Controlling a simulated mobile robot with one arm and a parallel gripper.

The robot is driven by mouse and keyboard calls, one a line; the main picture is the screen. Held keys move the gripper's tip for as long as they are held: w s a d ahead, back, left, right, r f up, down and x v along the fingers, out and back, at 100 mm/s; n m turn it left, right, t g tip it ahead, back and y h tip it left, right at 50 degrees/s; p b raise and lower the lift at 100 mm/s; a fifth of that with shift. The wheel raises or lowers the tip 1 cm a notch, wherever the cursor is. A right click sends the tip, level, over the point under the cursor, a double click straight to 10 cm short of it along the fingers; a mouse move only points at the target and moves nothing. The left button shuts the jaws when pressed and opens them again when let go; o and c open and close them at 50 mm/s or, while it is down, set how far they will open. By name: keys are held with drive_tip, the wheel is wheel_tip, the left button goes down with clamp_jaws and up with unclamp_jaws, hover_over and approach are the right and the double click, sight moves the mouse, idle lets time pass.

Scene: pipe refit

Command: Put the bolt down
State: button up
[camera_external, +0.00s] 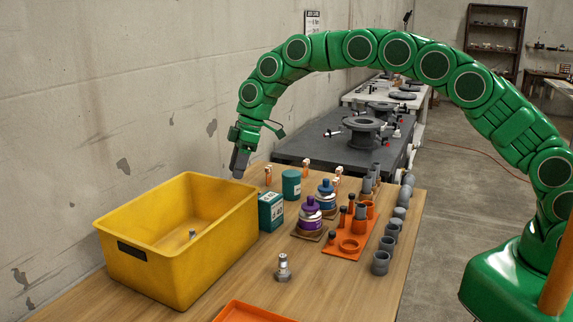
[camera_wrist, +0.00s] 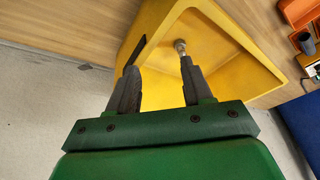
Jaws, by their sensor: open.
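The bolt (camera_external: 192,234), small and grey, is inside the yellow bin (camera_external: 180,262); only its upper part shows above the bin's near wall. In the wrist view the bolt (camera_wrist: 180,47) appears just beyond the tip of the right finger, within the bin (camera_wrist: 232,77). My gripper (camera_external: 239,172) points down above the far right corner of the bin, apart from the bolt. In the wrist view the fingers of my gripper (camera_wrist: 159,66) are spread with nothing between them.
A green box (camera_external: 271,212) and a green cylinder (camera_external: 291,184) stand right of the bin. A metal fitting (camera_external: 283,270) stands on the wooden table. An orange mat (camera_external: 345,240) holds pipe pieces, with grey cups (camera_external: 381,262) beside it. The concrete wall is close on the left.

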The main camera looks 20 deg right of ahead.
drive_tip(key=w+d+r+m+h, duration=0.15)
drive_tip(key=d+r, duration=0.25)
drive_tip(key=d, duration=0.5)
drive_tip(key=d+r+m, duration=0.2)
drive_tip(key=d+r, duration=0.1)
drive_tip(key=d, duration=0.6)
drive_tip(key=s+d+r+m, duration=0.3)
drive_tip(key=s+d, duration=0.1)
drive_tip(key=d, duration=0.6)
drive_tip(key=s+d+r+m, duration=0.2)
drive_tip(key=s+d, duration=0.2)
drive_tip(key=d, duration=0.7)
drive_tip(key=s+d+f+m+h, duration=0.1)
drive_tip(key=s+d+m, duration=0.3)
drive_tip(key=s+d, duration=0.7)
drive_tip(key=s+d+f+m+g+h, duration=0.1)
drive_tip(key=s+d+m, duration=0.4)
drive_tip(key=s+d, duration=0.7)
drive_tip(key=s, duration=0.6)
drive_tip(key=shift+o, duration=0.3)
drive_tip(key=shift+h, duration=0.25)
